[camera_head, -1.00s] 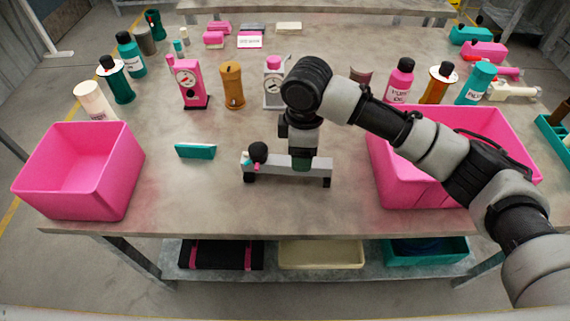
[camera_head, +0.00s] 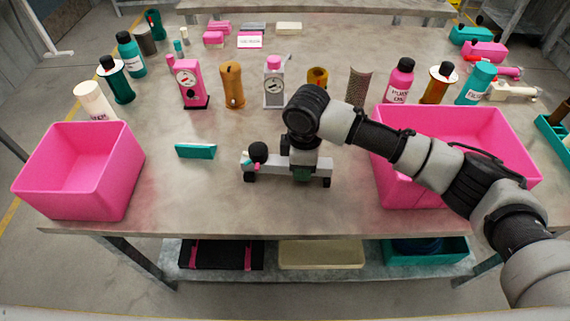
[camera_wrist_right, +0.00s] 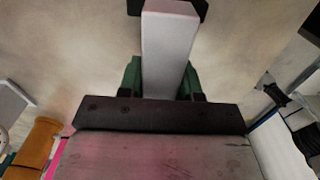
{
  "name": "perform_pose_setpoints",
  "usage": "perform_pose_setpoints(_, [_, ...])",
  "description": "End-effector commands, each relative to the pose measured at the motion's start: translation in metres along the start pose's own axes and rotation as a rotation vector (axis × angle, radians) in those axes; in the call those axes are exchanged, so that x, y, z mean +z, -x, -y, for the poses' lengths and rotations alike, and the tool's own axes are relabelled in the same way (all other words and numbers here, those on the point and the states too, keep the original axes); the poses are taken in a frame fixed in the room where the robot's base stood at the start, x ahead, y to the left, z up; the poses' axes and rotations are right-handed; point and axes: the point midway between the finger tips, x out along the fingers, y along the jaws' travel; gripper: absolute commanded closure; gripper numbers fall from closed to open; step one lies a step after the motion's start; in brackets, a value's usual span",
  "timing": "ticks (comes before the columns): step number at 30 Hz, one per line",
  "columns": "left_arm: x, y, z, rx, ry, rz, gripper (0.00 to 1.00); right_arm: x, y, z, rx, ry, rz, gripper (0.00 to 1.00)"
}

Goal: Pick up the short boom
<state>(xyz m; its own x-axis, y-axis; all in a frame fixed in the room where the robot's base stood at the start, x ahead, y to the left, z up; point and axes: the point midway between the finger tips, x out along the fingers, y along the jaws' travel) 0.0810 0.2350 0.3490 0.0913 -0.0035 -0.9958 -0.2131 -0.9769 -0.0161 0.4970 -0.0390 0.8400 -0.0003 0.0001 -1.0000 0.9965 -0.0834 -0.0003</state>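A grey bar with black feet, which looks like the short boom (camera_head: 323,169), lies on the table at the centre. A black ball and small pink and teal parts sit at its left end. My right gripper (camera_head: 302,172) points down over the bar, right of its middle. In the right wrist view, the green fingertips (camera_wrist_right: 161,80) stand on either side of the grey bar (camera_wrist_right: 167,45), very close to its sides. I cannot tell whether they press on it. My left gripper is not in view.
A pink bin (camera_head: 80,205) stands at the left and another pink bin (camera_head: 455,125) at the right, under my arm. A teal block (camera_head: 195,151) lies left of the bar. Bottles and canisters, such as an orange one (camera_head: 232,87), line the back. The table front is clear.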

Motion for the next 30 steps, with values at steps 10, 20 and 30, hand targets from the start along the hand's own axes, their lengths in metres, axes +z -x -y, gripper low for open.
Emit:
perform_pose_setpoints(10, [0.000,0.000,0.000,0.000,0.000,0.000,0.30,0.000,0.001,0.000,0.001,0.000,-0.001,1.00])
perform_pose_setpoints(20, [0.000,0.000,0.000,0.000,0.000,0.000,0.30,-0.001,0.045,-0.001,0.004,0.000,-0.004,1.00])
perform_pose_setpoints(30, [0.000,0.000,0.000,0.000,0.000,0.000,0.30,-0.001,0.097,0.000,0.001,0.000,-0.002,1.00])
